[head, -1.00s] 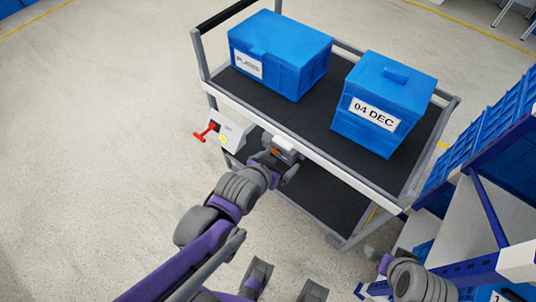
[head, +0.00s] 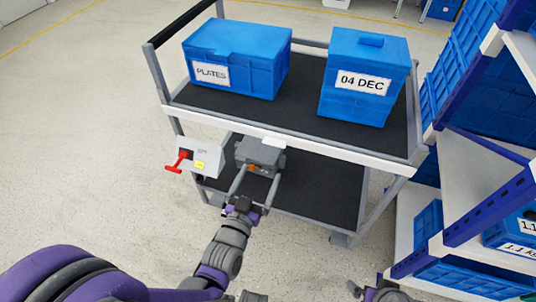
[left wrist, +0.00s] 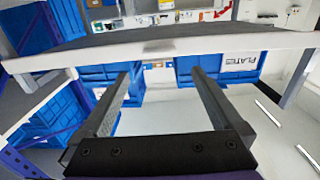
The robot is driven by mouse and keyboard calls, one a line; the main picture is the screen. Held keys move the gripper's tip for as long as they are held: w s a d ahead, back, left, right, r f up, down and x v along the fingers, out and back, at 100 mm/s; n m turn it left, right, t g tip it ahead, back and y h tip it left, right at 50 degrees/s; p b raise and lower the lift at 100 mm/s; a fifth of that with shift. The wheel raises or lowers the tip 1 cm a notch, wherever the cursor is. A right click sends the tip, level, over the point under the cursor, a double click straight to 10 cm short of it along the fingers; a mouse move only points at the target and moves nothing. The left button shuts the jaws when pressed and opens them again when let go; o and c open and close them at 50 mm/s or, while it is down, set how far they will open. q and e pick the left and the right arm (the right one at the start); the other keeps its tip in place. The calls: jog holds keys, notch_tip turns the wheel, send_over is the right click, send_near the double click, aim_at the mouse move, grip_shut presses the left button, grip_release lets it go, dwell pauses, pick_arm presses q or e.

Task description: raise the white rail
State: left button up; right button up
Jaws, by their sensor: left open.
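The white rail (head: 330,151) runs along the front edge of the cart's upper shelf, roughly level. It also crosses the left wrist view (left wrist: 225,44), beyond the fingertips. My left gripper (head: 258,172) is open in front of the cart, just below the rail. Its two fingers (left wrist: 160,75) show apart in the left wrist view, pointing toward the rail. A grey block (head: 262,152) with an orange mark shows at the fingertips under the rail; I cannot tell what it joins. My right gripper (head: 370,290) is partly cut off at the bottom edge.
A white switch box (head: 208,157) with a red handle (head: 180,160) is at the cart's left front. Blue bins labelled PLATES (head: 235,60) and 04 DEC (head: 365,80) stand on the upper shelf (head: 300,115). A blue rack (head: 470,220) stands close on the right. Floor at left is clear.

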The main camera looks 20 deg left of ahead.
aim_at(273, 145)
pick_arm(q)
jog(key=w, duration=1)
jog(key=shift+w+d, duration=0.2)
jog(key=shift+w, duration=0.2)
grip_shut()
